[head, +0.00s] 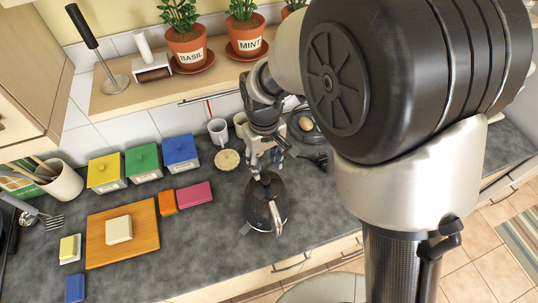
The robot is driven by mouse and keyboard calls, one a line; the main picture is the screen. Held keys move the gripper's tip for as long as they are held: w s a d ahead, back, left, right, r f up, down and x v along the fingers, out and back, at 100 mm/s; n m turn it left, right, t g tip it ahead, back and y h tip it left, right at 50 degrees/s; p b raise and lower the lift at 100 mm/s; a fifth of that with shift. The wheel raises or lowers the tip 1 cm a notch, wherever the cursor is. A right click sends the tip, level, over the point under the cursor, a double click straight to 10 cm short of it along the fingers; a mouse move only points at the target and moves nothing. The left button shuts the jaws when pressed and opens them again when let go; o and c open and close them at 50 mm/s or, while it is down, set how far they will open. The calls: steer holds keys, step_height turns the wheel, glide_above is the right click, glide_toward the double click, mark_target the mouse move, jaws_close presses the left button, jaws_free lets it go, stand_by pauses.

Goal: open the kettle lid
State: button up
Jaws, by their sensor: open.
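The dark kettle (259,208) stands upright on the grey counter, right of the middle of the worktop, with its handle towards the front right. Its lid (268,186) appears closed on top; the far part of it is close to my gripper and hard to make out. My gripper (262,172) points down just above the far side of the kettle top. Its fingers are apart with nothing seen between them. I cannot tell whether a fingertip touches the lid.
Left of the kettle lie a pink block (195,195), an orange sponge (167,202) and a wooden board (122,240) with a pale block. Yellow, green and blue canisters (180,152) and a mug (218,131) stand behind. The counter in front of the pink block is clear.

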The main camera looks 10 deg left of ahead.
mark_target(265, 178)
step_height(265, 178, down, 7)
stand_by(0.3)
steer(key=shift+c, duration=0.5)
jaws_close()
stand_by(0.3)
